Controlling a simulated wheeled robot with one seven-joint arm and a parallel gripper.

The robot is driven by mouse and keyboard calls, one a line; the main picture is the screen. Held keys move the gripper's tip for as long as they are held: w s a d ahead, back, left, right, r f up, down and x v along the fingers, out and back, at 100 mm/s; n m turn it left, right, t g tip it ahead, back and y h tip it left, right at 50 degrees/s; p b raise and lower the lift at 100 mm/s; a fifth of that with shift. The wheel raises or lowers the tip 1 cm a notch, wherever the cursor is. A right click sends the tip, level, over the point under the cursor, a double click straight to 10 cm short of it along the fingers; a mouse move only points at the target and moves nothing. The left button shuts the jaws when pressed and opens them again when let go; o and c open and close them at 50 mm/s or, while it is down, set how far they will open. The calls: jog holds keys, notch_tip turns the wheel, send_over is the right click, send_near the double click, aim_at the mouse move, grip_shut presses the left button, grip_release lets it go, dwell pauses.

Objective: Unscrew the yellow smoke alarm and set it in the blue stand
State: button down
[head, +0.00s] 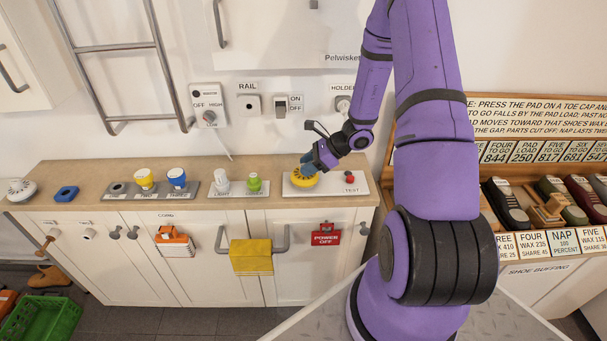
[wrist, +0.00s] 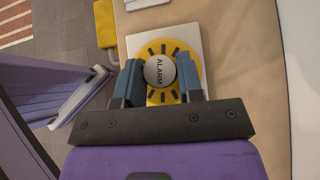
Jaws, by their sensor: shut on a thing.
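The yellow smoke alarm (head: 303,180) sits on a white base plate (head: 326,185) at the right end of the counter. In the wrist view the alarm (wrist: 154,49) shows dark slots around its rim and a grey centre marked ALARM. My gripper (head: 311,165) points down at it. In the wrist view my gripper's blue fingers (wrist: 160,83) stand on either side of the grey centre and are shut on the alarm. The blue stand (head: 66,193) lies empty on the counter's left part, beside a white round alarm (head: 20,189).
Between the stand and my gripper are a tray with yellow and blue cups (head: 146,179) and a plate with a white bulb (head: 223,182) and a green one (head: 254,182). The TEST plate has a red button (head: 349,178).

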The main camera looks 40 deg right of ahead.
jog(key=shift+d+r, duration=0.15)
jog(key=shift+r, duration=1.75)
jog(key=c, duration=1.8)
grip_release()
jog(key=shift+c, duration=0.2)
jog(key=o, duration=0.5)
jog(key=shift+c, duration=0.2)
jog(key=shift+s, duration=0.1)
